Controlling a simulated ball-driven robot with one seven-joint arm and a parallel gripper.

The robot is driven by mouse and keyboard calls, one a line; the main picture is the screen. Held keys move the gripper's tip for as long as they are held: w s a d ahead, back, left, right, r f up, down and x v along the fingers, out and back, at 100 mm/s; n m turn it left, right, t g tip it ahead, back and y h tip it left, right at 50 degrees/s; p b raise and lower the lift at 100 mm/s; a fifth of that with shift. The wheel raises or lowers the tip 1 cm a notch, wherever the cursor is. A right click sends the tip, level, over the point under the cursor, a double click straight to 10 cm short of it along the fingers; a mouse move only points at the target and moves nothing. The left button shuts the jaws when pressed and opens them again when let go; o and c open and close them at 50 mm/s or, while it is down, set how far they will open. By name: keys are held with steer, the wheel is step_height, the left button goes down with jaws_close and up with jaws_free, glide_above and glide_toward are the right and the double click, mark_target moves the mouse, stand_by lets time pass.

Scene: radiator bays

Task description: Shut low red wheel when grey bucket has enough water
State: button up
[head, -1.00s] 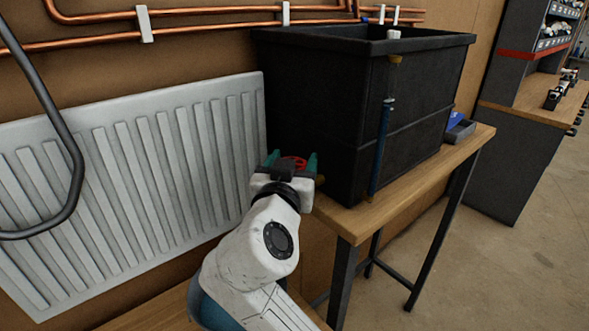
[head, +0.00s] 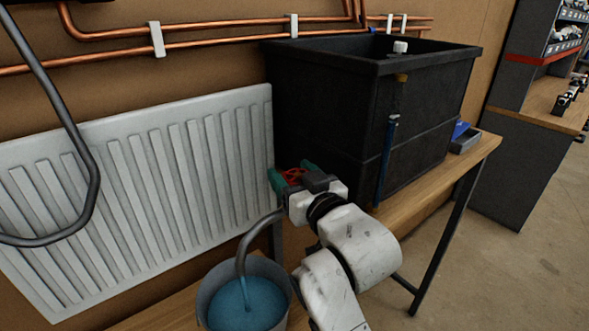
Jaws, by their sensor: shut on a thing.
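The low red wheel (head: 292,176) sits at the lower left corner of the black tank. My gripper (head: 290,177) is shut on it, with teal fingertips on either side; the fingers partly hide the wheel. The grey bucket (head: 204,300) stands below and to the left of my gripper. Blue water (head: 250,304) shows inside it, below the rim. A grey curved spout (head: 253,236) hangs over the bucket, and a thin stream seems to run from it into the water. The bucket's lower part is out of frame.
The black tank (head: 345,125) stands on a wooden bench (head: 420,190), with a blue sight tube (head: 385,160) on its front. A white radiator (head: 150,190) is on the wall at left. A small grey tray (head: 465,140) lies right of the tank. Floor at right is clear.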

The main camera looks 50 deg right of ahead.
steer(key=shift+y, duration=0.3)
steer(key=o, duration=1.1)
steer(key=shift+c, duration=0.2)
steer(key=v, duration=0.3)
steer(key=shift+s+a+r+p, duration=0.15)
steer(key=shift+s+r+p, duration=0.1)
steer(key=shift+p, duration=0.75)
steer(key=p+v, duration=0.5)
steer(key=v, duration=0.2)
steer(key=shift+f, duration=0.4)
steer(key=shift+s, duration=0.15)
